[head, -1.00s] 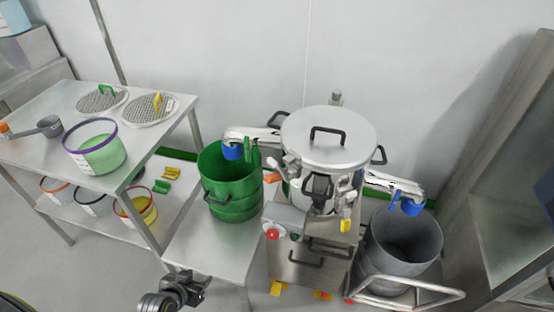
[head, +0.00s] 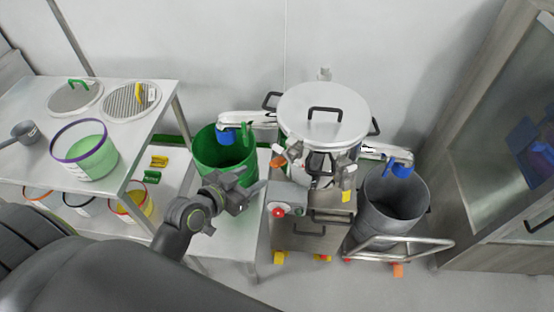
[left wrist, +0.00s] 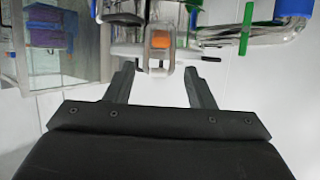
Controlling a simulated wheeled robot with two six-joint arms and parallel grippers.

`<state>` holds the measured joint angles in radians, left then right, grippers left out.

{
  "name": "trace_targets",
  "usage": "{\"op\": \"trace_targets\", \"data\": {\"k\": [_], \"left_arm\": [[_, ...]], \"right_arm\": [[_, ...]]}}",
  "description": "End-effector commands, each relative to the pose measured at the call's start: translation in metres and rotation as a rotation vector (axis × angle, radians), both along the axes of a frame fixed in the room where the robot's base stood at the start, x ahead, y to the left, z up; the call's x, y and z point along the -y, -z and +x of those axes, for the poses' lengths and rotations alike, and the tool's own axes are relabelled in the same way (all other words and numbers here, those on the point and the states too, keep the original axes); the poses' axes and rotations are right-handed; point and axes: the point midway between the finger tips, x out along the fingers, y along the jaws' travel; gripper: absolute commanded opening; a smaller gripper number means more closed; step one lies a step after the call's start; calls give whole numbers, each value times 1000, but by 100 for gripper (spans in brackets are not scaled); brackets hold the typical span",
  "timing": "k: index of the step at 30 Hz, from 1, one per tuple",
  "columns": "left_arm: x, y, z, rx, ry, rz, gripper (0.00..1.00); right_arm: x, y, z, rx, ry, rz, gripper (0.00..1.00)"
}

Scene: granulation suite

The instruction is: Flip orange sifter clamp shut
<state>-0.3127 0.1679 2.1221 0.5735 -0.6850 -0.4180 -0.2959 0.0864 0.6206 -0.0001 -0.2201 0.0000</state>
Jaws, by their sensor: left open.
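The sifter (head: 322,103) stands at centre right with a round steel lid and a black handle. Its orange clamp (head: 278,161) shows as a small orange tab on the sifter's left front side, below the lid rim. In the left wrist view the orange clamp (left wrist: 160,39) is a tab in a pale metal bracket, ahead of the fingertips and between them in the picture. My left gripper (head: 250,187) is open and empty, in front of the green bin and to the lower left of the clamp. It appears apart from the clamp. My right gripper is out of view.
The green bin (head: 211,168) on a low table and the grey bin (head: 388,208) on a trolley flank the sifter. A control box with a red button (head: 278,212) sits below the clamp. A steel table (head: 125,160) with sieves is left; a cabinet (head: 480,190) is right.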

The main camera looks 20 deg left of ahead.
Motion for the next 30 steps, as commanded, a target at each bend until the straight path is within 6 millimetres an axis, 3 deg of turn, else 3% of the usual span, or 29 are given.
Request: {"op": "trace_targets", "data": {"k": [9,18,30], "left_arm": [[15,20,52,-1,0,-2,49],[27,38,91,0,1,-1,49],[31,46,107,-1,0,0,49]], "right_arm": [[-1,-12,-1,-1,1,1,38],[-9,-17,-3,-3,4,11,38],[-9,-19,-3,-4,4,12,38]]}}
